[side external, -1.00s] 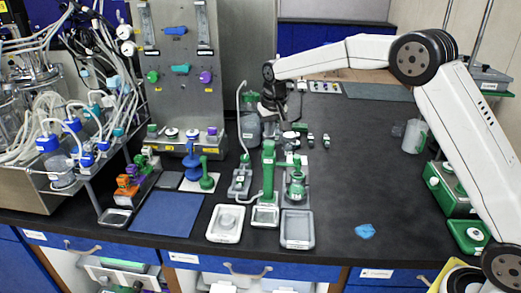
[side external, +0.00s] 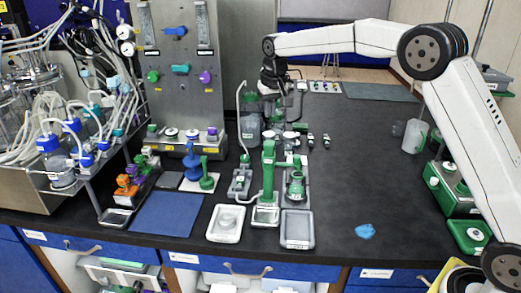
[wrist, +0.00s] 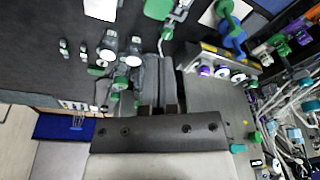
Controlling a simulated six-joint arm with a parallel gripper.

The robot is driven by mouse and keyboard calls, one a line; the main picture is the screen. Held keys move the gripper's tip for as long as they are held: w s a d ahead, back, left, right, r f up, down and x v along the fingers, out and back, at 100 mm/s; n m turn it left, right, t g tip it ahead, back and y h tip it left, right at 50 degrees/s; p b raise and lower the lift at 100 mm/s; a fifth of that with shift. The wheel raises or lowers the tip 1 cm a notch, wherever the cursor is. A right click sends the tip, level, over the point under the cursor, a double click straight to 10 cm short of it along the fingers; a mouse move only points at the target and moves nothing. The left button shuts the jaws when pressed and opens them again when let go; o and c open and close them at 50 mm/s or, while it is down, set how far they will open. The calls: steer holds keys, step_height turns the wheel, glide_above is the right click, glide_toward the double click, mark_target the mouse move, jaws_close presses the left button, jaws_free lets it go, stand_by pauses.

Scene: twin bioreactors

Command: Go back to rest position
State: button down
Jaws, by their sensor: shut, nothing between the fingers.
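My gripper (wrist: 159,62) shows in the wrist view with its two dark fingers together and nothing between them. In the side external view my gripper (side external: 272,98) hangs from the wrist at the back middle of the bench, in front of the grey panel's right edge. Its fingertips are hard to make out there against the dark bottles and fittings behind and below. My white arm reaches in from the right, raised above the black bench (side external: 370,170).
Green-handled tools (side external: 268,170) and trays (side external: 297,230) stand below and in front of my gripper. A valve panel (side external: 180,70) and tubing (side external: 75,110) stand to the left. The bench's right middle is mostly clear.

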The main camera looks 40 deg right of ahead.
steer(key=shift+s, duration=0.1)
stand_by(0.3)
steer(key=s+a+f+n, duration=0.1)
steer(key=s+f, duration=0.3)
steer(key=s, duration=0.6)
steer(key=s+a+f+n, duration=0.1)
steer(key=s+f, duration=0.4)
steer(key=s, duration=0.5)
steer(key=s+f+n, duration=0.1)
steer(key=s+f, duration=0.3)
steer(key=s, duration=0.6)
steer(key=shift+s+a+f+y, duration=0.25)
steer(key=shift+a+f+y, duration=0.05)
steer(key=shift+a, duration=0.1)
